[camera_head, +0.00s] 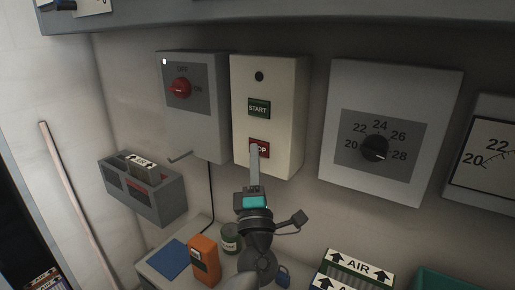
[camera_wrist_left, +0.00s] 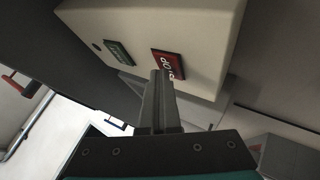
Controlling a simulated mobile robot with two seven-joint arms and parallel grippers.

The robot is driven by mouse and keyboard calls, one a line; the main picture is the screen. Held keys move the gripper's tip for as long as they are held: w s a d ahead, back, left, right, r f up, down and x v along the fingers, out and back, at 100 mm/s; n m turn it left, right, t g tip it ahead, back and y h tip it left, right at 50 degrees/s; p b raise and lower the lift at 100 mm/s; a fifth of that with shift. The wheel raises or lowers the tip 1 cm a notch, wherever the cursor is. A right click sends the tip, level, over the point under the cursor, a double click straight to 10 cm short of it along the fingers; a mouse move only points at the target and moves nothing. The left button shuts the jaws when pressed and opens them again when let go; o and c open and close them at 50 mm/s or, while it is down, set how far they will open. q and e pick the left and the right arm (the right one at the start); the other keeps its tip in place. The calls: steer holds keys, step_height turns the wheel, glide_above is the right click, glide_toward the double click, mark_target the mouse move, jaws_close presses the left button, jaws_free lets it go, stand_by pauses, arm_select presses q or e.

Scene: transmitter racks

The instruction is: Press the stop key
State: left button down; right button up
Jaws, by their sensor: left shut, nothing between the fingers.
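The red stop key (camera_head: 265,148) is on the lower front of a cream control box (camera_head: 287,120) on the wall. A green START key (camera_head: 259,108) sits above it. My left gripper (camera_head: 254,148) is shut and empty, its fingertips overlapping the left part of the stop key in the head view. In the left wrist view, the shut fingertips (camera_wrist_left: 161,73) are close to the red stop key (camera_wrist_left: 169,64). I cannot tell whether they touch it. The right gripper is not in view.
A grey box with a red OFF/ON knob (camera_head: 181,88) hangs to the left, with a thin lever below. A dial box (camera_head: 334,147) is to the right. Below are an orange device (camera_head: 204,258), a dark jar (camera_head: 230,238) and AIR-labelled filters (camera_head: 357,268).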

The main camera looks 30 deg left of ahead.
arm_select(q)
steer(key=shift+s, duration=0.7)
steer(key=s, duration=0.1)
steer(key=s+p, duration=0.1)
steer(key=s, duration=0.3)
steer(key=shift+a+p, duration=0.25)
steer(key=shift+p, duration=0.05)
steer(key=shift+f, duration=0.1)
stand_by(0.5)
